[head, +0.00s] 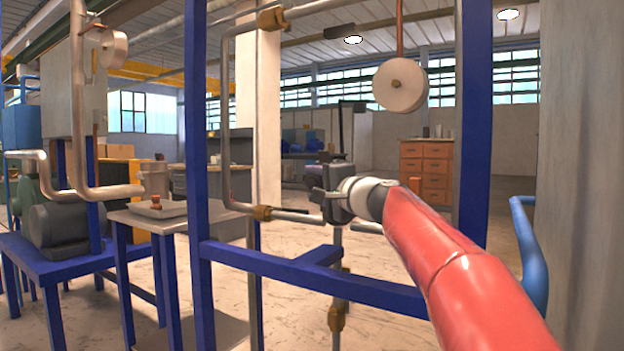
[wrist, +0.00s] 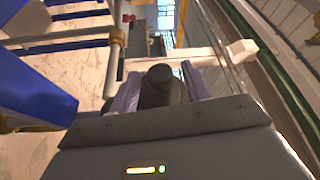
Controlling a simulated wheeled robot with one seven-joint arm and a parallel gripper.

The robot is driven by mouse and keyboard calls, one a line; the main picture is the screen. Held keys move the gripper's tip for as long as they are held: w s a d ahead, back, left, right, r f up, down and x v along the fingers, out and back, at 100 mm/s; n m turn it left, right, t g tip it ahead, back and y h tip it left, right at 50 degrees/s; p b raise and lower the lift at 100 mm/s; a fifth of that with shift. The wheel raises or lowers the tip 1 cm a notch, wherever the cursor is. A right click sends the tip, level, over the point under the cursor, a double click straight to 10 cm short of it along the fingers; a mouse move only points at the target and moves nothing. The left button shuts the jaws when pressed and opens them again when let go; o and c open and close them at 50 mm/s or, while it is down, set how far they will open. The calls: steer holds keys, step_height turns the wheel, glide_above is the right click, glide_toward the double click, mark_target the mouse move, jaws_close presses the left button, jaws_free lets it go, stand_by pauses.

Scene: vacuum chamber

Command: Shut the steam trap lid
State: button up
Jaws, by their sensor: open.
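My red arm reaches in from the lower right of the head view. My dark gripper (head: 318,186) is at its end, in front of the pipework inside the blue frame. In the wrist view my gripper (wrist: 160,78) has its two pale purple fingers apart. A dark, rounded block (wrist: 158,88) shows between them; I cannot tell whether it is part of the gripper or of the steam trap. I cannot make out the steam trap or its lid for certain in either view. My gripper and arm hide part of the pipe run.
The blue frame (head: 300,268) has uprights on both sides and a crossbar below my gripper. A grey pipe (head: 298,216) with brass fittings (head: 260,213) runs close by. A white disc (head: 400,84) hangs above. A side table (head: 150,222) stands at left; a wall (head: 580,150) is at right.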

steer(key=shift+x, duration=0.85)
jaws_close()
